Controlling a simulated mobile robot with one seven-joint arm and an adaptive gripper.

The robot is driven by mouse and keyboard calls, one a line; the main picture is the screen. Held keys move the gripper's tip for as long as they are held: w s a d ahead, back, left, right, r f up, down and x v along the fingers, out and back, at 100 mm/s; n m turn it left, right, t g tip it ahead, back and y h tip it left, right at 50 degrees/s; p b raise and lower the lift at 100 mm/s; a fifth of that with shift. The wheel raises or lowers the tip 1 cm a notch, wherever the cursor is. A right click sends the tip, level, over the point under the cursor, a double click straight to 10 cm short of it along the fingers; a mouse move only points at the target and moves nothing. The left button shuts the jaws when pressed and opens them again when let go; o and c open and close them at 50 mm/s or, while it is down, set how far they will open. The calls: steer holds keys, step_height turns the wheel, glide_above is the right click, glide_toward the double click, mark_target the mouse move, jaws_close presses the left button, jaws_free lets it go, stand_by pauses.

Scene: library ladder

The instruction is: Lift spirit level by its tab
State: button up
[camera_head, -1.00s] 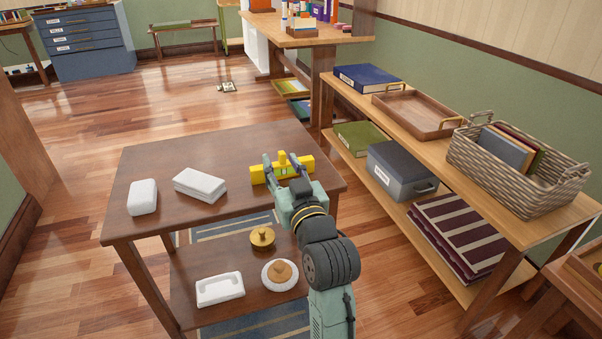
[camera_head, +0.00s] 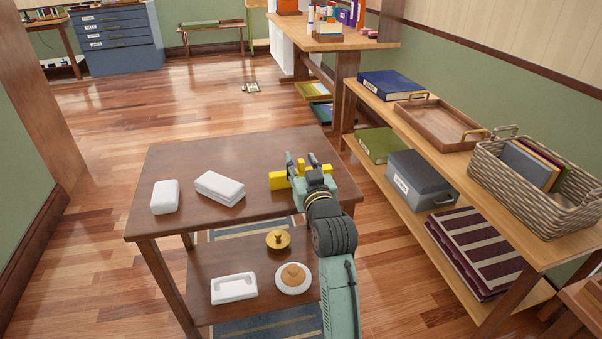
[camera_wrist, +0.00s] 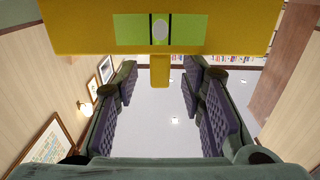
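The yellow spirit level (camera_head: 278,181) is at the right side of the brown table top. Its tab (camera_head: 313,159) stands up from the bar. In the wrist view the level's body (camera_wrist: 90,32), with a green vial window, spans the top, and the tab (camera_wrist: 160,72) sticks out from its middle. My gripper (camera_head: 296,160) is at the level and hides part of it. In the wrist view my gripper (camera_wrist: 160,85) is open, one finger on each side of the tab, with a clear gap on both sides.
Two white blocks (camera_head: 165,197) (camera_head: 219,188) lie on the table (camera_head: 225,155) to the left. The lower shelf carries a brass knobbed piece (camera_head: 278,240), a white dish (camera_head: 234,288) and a round white piece (camera_head: 293,278). A long shelf with a wicker basket (camera_head: 535,190) stands to the right.

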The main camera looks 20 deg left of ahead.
steer(key=shift+w+a, duration=0.25)
steer(key=shift+w, duration=0.1)
steer(key=shift+c, duration=0.2)
jaws_close()
